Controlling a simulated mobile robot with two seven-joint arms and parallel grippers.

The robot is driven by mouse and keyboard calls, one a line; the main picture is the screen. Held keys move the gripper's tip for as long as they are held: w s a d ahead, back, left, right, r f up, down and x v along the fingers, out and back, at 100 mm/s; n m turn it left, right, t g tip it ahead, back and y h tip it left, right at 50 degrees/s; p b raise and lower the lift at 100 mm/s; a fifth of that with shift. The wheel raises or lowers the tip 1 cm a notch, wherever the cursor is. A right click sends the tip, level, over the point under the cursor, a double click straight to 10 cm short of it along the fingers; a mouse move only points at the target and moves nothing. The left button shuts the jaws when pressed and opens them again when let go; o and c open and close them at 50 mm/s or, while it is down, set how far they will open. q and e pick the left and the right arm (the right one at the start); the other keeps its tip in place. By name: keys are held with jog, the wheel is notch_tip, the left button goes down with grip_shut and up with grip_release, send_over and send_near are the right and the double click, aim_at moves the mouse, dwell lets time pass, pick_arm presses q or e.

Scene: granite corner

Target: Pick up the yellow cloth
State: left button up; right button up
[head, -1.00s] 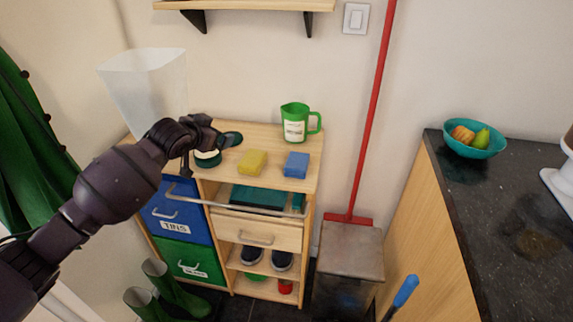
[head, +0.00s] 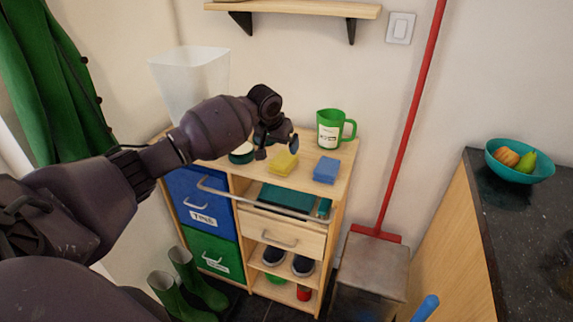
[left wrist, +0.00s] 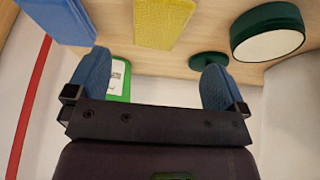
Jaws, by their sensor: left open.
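The yellow cloth (head: 284,163) is a folded block lying on the wooden top of the cabinet. In the left wrist view the yellow cloth (left wrist: 163,20) shows at the upper middle, ahead of the fingers. My left gripper (head: 278,148) is open and empty, above and just behind the cloth. In the left wrist view its two blue-grey fingers (left wrist: 154,62) stand wide apart, with nothing between them. I cannot tell its exact height over the cloth. My right gripper is not in view.
A blue cloth (head: 327,171) lies right of the yellow one. A green mug (head: 331,130) stands behind, and a dark green and white round container (head: 240,155) sits left, partly behind my gripper. A frosted bin (head: 190,80) stands at the back left. A rail (head: 260,208) crosses the cabinet's front.

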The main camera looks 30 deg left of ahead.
aim_at(284, 159)
pick_arm(q)
jog(key=shift+x, duration=1.2)
jog(key=b+x, duration=0.2)
jog(key=x, duration=0.3)
jog(key=shift+d+f, duration=0.1)
jog(key=shift+d, duration=0.1)
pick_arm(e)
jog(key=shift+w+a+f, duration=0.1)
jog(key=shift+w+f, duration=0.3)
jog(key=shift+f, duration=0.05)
pick_arm(q)
jog(key=shift+f+p, duration=0.2)
jog(key=shift+p, duration=0.1)
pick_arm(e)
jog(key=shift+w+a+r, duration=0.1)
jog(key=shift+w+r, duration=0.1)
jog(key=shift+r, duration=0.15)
pick_arm(q)
jog(key=shift+c, duration=0.5)
jog(key=c, duration=0.9)
